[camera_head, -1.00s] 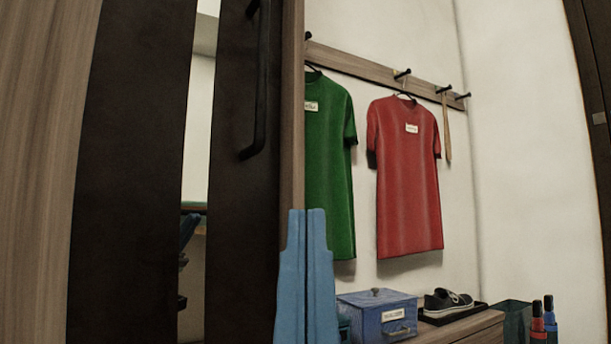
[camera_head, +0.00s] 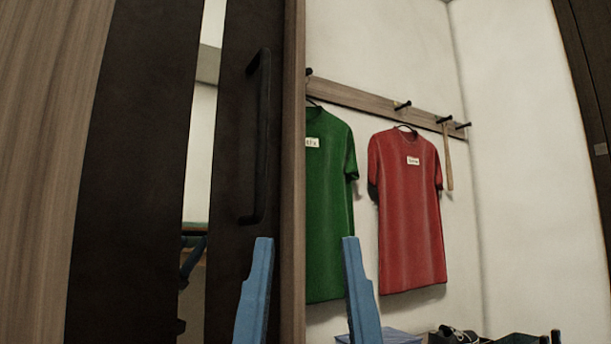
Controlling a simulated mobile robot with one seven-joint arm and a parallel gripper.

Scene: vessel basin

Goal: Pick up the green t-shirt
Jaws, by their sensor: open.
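The green t-shirt (camera_head: 328,210) hangs on a hanger from a wall rail, with a small white label on its chest. Its left side is hidden behind the edge of the wooden cabinet panel. My gripper (camera_head: 307,246) shows at the bottom of the view with its two blue fingers apart and nothing between them. In the picture, its right fingertip overlaps the lower part of the green t-shirt, and its left finger stands in front of the dark cabinet door. I cannot tell the distance from the fingers to the shirt.
A red t-shirt (camera_head: 408,215) hangs to the right on the same hook rail (camera_head: 375,102). A dark door with a black handle (camera_head: 261,140) and the wooden panel edge (camera_head: 292,130) stand at left. A blue box (camera_head: 398,336) and dark shoes (camera_head: 455,335) are low at right.

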